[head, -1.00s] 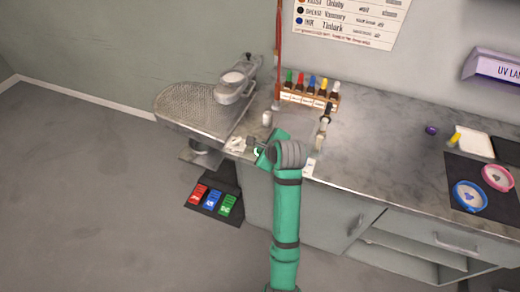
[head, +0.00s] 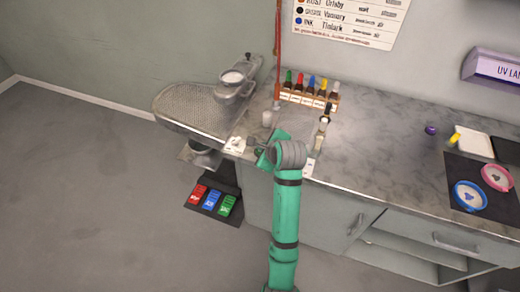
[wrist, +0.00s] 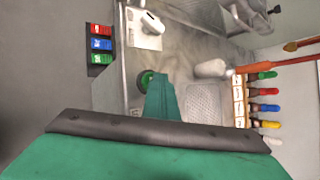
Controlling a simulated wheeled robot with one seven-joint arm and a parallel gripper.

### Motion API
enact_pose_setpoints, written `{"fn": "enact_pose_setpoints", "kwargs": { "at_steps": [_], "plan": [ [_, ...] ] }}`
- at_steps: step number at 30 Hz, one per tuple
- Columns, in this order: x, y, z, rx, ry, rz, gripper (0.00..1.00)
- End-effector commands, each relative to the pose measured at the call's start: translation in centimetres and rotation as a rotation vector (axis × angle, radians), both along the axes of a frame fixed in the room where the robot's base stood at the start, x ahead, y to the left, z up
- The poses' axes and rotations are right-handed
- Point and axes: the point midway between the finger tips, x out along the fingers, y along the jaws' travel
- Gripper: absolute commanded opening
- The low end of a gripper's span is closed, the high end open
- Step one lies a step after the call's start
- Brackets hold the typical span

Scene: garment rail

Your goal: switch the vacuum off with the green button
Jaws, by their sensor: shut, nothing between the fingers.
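A round green button (wrist: 147,78) shows in the wrist view, on the counter's front part right beside my gripper's tip, which partly covers it. My gripper (wrist: 160,80) is shut and empty; I cannot tell whether it touches the button. In the head view my gripper (head: 254,146) is at the counter's front edge, and my wrist hides most of the button. A separate green pedal (head: 228,206) sits with a red pedal (head: 198,193) and a blue pedal (head: 212,200) on a dark panel low by the floor. I cannot pick out the vacuum with certainty.
A perforated metal board (head: 190,105) with a metal device (head: 234,84) is to the left. A bottle rack (head: 308,98) stands behind. The middle counter (head: 375,135) is clear.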

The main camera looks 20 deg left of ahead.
Motion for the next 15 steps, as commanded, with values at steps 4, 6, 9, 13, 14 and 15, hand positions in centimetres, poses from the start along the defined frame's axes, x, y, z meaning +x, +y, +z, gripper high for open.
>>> {"fn": "enact_pose_setpoints", "kwargs": {
  "at_steps": [4, 6, 9, 13, 14, 15],
  "plan": [
    [0.0, 0.1, 0.0, 0.0, 0.0, 0.002, 0.0],
    [0.0, 0.1, 0.1, 0.0, -0.001, 0.001, 0.0],
    [0.0, 0.1, 0.8, 0.001, -0.002, 0.002, 0.0],
    [0.0, 0.1, 1.9, 0.001, -0.002, 0.002, 0.0],
    [0.0, 0.2, 2.1, 0.001, -0.003, 0.003, 0.0],
    [0.0, 0.1, 2.5, 0.0, -0.003, 0.003, 0.0]
  ]
}}
